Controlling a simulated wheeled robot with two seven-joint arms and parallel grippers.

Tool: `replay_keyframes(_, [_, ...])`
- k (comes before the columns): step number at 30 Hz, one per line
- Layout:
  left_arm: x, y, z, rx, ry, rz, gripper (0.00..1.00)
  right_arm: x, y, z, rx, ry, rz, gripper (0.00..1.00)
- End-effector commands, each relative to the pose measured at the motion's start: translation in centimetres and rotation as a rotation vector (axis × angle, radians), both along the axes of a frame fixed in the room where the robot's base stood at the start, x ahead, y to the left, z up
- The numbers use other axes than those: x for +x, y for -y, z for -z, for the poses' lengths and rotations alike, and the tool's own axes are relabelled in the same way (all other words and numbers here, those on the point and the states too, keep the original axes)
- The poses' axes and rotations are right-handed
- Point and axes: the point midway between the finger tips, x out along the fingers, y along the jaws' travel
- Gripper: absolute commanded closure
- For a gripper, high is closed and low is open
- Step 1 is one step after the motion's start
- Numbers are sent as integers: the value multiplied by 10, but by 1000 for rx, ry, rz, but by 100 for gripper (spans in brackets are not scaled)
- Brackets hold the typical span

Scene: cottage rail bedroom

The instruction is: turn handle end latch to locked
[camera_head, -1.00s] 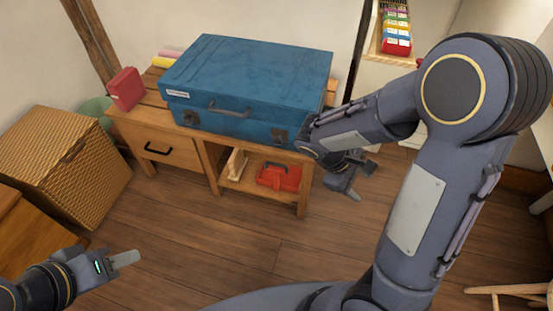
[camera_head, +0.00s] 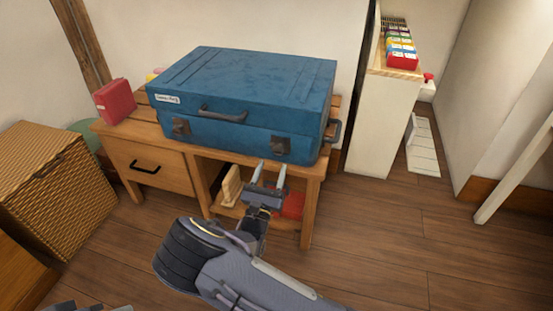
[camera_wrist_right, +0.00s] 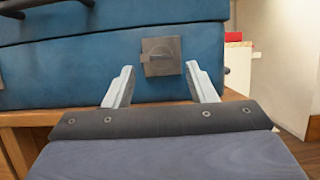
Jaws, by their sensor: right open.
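A blue suitcase (camera_head: 240,95) lies shut on a wooden bench (camera_head: 312,170). Its front has a carry handle (camera_head: 222,113), a left latch (camera_head: 180,126) and a right latch (camera_head: 281,147). A side handle (camera_head: 335,131) is on its right end, near the right latch. My right gripper (camera_head: 271,168) is open and empty, just below and in front of the right latch. In the right wrist view this dark square latch (camera_wrist_right: 161,56) shows a rounded turn piece, between and beyond the open fingertips. Only a sliver of my left gripper (camera_head: 80,307) shows at the bottom edge.
A red box (camera_head: 115,101) stands on the bench left of the suitcase. A red object (camera_head: 292,205) and a wooden piece (camera_head: 231,186) are on the shelf below. A wicker basket (camera_head: 50,185) stands left, a white cabinet (camera_head: 385,125) right.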

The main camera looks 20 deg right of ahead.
Motion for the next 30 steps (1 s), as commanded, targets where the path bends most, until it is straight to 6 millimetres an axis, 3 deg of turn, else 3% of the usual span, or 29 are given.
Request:
replay_keyframes(9, [0,0,15,0,0,0,64,37,25,-16,3,1,4,49])
replay_keyframes(21, [0,0,16,0,0,0,64,44,29,-22,3,-2,4,49])
replay_keyframes(30, [0,0,16,0,0,0,64,44,29,-21,3,-2,4,88])
